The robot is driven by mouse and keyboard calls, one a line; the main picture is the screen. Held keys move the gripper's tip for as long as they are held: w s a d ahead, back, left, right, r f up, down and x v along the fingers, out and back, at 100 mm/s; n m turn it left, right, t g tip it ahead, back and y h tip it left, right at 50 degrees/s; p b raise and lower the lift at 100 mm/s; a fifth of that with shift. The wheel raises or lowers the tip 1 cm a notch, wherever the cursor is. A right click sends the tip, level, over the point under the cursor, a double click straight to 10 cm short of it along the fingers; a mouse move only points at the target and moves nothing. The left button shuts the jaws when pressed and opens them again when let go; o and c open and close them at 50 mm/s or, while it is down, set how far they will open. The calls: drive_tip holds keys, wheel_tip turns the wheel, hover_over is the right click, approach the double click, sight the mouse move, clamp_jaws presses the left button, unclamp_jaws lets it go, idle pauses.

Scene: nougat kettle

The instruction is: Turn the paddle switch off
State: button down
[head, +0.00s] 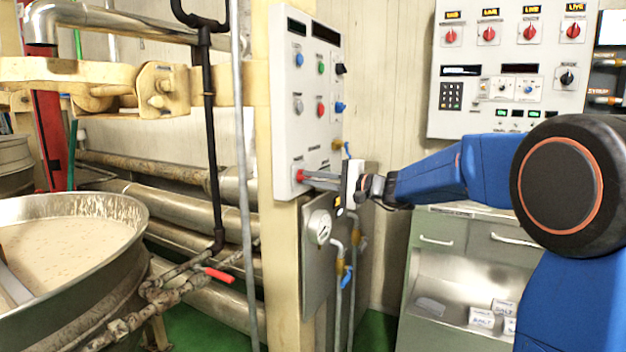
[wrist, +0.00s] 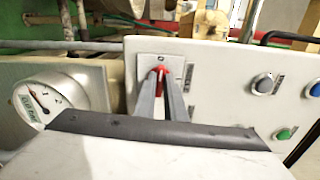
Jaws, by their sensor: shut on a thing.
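The paddle switch is a small red knob (head: 300,175) low on the grey control panel (head: 289,120) fixed to the cream post. In the wrist view the red switch (wrist: 160,72) sits on a light plate with small marks above and below it. My gripper (head: 306,177) reaches in from the right, and its fingers are closed around the red switch. In the wrist view both fingers (wrist: 161,88) converge on it and hide its lower part. The exact angle of the switch is hard to tell.
Buttons and knobs (head: 320,109) sit above the switch on the same panel. A round gauge (head: 319,227) is just below and right. A second panel with red knobs (head: 507,70) hangs on the right wall. A kettle (head: 130,215) of pale nougat stands left.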

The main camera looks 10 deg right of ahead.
drive_tip(key=shift+f+n, duration=0.1)
drive_tip(key=shift+n, duration=0.5)
drive_tip(key=c, duration=1.8)
unclamp_jaws()
drive_tip(key=shift+s, duration=0.1)
drive_tip(key=v, duration=1.7)
drive_tip(key=shift+d, duration=0.2)
